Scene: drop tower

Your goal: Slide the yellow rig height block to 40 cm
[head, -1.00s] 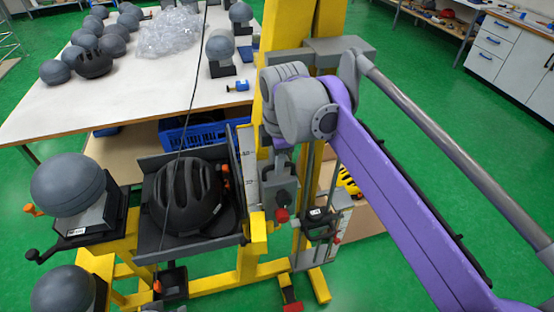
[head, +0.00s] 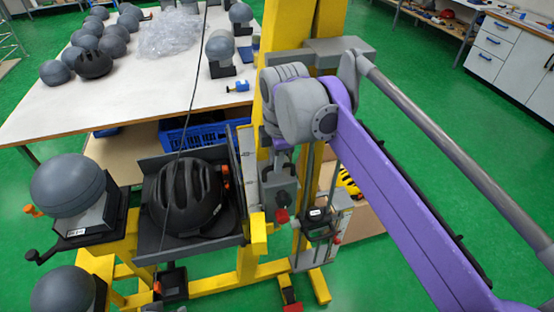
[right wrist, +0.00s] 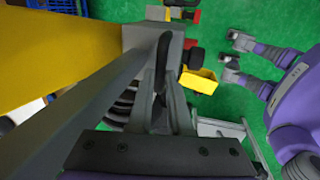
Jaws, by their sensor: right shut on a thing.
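The yellow rig's height block is a grey block (head: 283,187) with a dark knob, on the upright beside a white marked scale (head: 248,170). Scale marks show beside it, but I cannot read its exact height. My right gripper is largely hidden behind its own wrist in the head view, just above the block. In the right wrist view my right gripper (right wrist: 160,95) is shut on a dark handle (right wrist: 164,58) in front of a grey block face (right wrist: 140,38). My left gripper does not show.
A grey tray (head: 150,240) with a black helmet (head: 188,198) stands left of the scale. Grey headforms (head: 68,184) on stands are further left. A yellow upright (head: 330,20) rises behind my right wrist. A table (head: 120,92) with headforms and plastic wrap is behind.

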